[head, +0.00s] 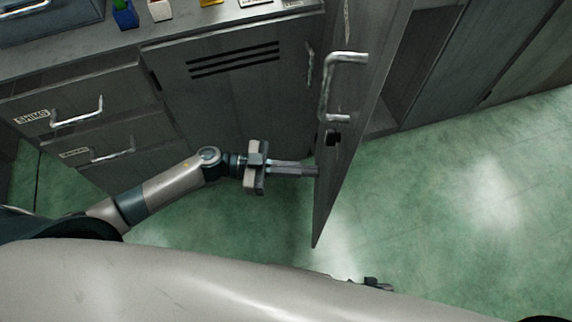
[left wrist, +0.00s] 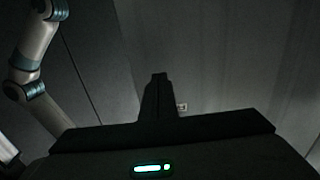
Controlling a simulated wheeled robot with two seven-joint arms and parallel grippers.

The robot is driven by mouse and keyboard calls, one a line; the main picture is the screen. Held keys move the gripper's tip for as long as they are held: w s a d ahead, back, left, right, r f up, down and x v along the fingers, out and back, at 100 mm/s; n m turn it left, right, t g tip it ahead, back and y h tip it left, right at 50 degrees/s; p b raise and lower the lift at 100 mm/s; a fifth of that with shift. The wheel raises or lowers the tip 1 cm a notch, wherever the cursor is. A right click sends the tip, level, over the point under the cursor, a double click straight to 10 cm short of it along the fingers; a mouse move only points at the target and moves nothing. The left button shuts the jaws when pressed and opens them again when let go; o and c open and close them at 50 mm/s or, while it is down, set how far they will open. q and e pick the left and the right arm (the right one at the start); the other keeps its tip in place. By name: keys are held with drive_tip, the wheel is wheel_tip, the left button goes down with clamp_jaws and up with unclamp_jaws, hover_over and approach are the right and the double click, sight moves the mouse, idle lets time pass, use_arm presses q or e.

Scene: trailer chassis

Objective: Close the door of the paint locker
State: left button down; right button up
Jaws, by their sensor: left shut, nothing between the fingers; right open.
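The grey door (head: 362,130) of the paint locker stands open, jutting out from the cabinet row toward me in the head view. Its bar handle (head: 326,88) is on the side facing left. The locker's open interior (head: 408,70) shows behind the door to the right. My left gripper (head: 314,171) is shut and empty, with its fingertips at the door's left-facing side, below the handle; whether they touch cannot be told. The shut fingers (left wrist: 159,80) also show in the left wrist view against dark grey surfaces. My right gripper (head: 378,284) is open, mostly hidden behind my own body.
A closed vented cabinet door (head: 235,95) and two drawers (head: 80,110) with bar handles are to the left. A countertop (head: 190,22) above them holds small coloured items. More cabinet fronts (head: 500,50) run to the right. The green floor (head: 470,190) right of the door is clear.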

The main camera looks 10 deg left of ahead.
sight(332, 173)
use_arm(q)
drive_tip(key=shift+w+d, duration=0.15)
drive_tip(key=shift+d, duration=0.55)
drive_tip(key=shift+w+d, duration=0.1)
drive_tip(key=shift+d, duration=0.6)
drive_tip(key=shift+d+p, duration=0.1)
drive_tip(key=shift+p, duration=0.2)
